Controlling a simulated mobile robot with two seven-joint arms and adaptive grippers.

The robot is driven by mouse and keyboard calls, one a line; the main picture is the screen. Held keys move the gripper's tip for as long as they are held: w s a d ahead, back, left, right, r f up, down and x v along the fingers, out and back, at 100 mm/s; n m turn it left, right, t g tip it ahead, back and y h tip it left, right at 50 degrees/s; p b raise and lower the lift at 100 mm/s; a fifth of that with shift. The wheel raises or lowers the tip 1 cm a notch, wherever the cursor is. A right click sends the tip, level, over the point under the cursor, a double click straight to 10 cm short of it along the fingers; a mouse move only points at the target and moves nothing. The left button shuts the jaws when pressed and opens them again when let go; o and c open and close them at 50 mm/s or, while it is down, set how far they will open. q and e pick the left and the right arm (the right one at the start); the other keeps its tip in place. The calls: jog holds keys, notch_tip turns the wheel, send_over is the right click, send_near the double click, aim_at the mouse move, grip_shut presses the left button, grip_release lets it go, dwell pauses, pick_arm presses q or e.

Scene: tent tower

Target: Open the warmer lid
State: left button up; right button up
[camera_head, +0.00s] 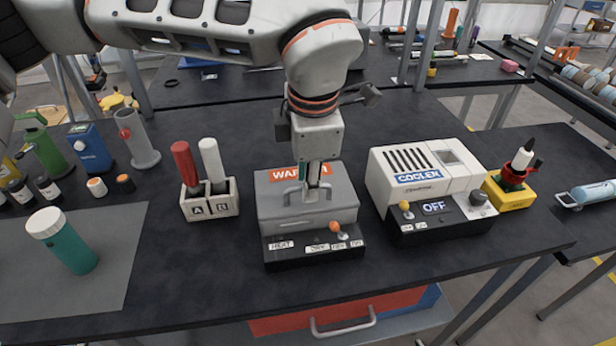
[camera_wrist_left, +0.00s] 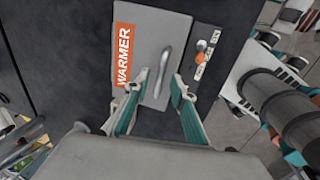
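The warmer (camera_head: 307,215) is a grey box with an orange label on a black base, standing on the dark table. Its lid looks shut in the head view. The lid carries a bar handle (camera_head: 291,196), which also shows in the left wrist view (camera_wrist_left: 167,73). My left gripper (camera_head: 314,188) points down over the lid at the handle. In the left wrist view its teal-padded fingers (camera_wrist_left: 160,82) are apart, with the handle between or just beyond their tips. I cannot tell whether they touch it. My right gripper is not in view.
A white cooler (camera_head: 425,180) stands close to the warmer's right. A holder with red and white sticks (camera_head: 210,199) stands to its left. A teal bottle (camera_head: 70,245) stands on a grey mat at the left. The table in front of the warmer is clear.

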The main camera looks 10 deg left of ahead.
pick_arm(q)
grip_shut()
jog(key=shift+r, duration=0.1)
